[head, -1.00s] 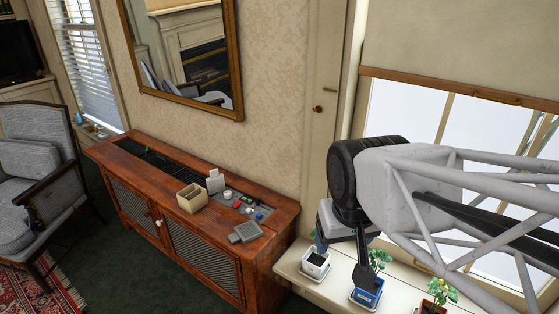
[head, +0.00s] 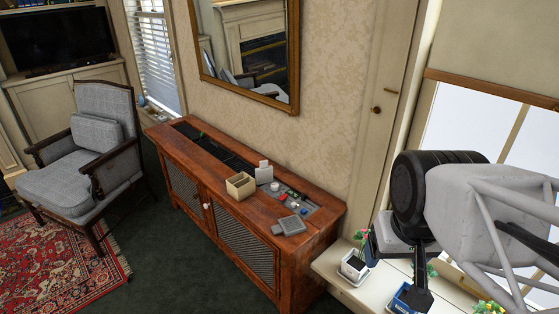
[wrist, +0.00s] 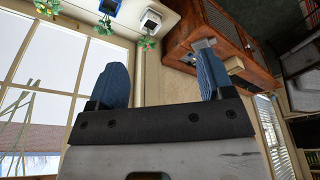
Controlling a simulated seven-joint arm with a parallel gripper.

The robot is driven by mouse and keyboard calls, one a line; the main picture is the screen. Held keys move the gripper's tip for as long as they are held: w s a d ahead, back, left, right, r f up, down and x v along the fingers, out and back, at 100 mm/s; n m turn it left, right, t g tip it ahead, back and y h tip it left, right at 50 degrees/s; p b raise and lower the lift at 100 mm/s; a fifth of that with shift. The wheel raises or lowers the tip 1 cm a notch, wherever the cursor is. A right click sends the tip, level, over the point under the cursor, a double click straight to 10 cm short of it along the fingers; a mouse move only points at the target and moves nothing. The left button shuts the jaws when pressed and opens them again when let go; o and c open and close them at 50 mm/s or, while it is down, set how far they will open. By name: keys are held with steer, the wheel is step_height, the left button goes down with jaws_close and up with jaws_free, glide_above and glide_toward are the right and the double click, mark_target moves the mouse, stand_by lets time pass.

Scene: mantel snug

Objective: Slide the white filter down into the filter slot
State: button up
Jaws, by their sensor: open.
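A small white flat piece (head: 263,171), which looks like the white filter, stands upright on the wooden cabinet behind an open beige box (head: 240,185). A grey recessed panel (head: 315,211) with small coloured parts is set in the cabinet top to its right. I cannot make out which opening is the filter slot. My gripper (wrist: 162,82) is open and empty, its blue fingers wide apart. In the head view it is at the lower right, above the windowsill, well away from the cabinet and the white piece.
A grey flat block (head: 289,226) lies on the cabinet's (head: 259,212) front edge. A white cap with red (head: 275,187) sits by the panel. Potted plants, including one in a white pot (head: 355,266), line the windowsill (head: 343,288) below my gripper. An armchair (head: 82,165) stands at left.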

steer(key=w+a+f+n+t, duration=0.25)
steer(key=w+n, duration=0.45)
steer(key=w, duration=0.9)
steer(key=w+a+f+n+t+y, duration=0.1)
steer(key=w+a+n+t, duration=0.35)
steer(key=w, duration=1.15)
steer(key=w+a+f+n+t, duration=0.1)
steer(key=w+n, duration=0.7)
steer(key=w, duration=0.8)
steer(key=w+a+f+n+t+y, duration=0.2)
steer(key=w+a+f+n, duration=0.45)
steer(key=w+f, duration=0.35)
steer(key=w+a+f+n+t+y, duration=0.2)
steer(key=w+a+f+n, duration=0.4)
steer(key=w+f+n, duration=0.35)
steer(key=n+t+y, duration=0.2)
steer(key=n, duration=0.3)
glide_toward(264, 163)
steer(key=x, duration=0.3)
steer(key=shift+s, duration=0.1)
steer(key=shift+x, duration=1.3)
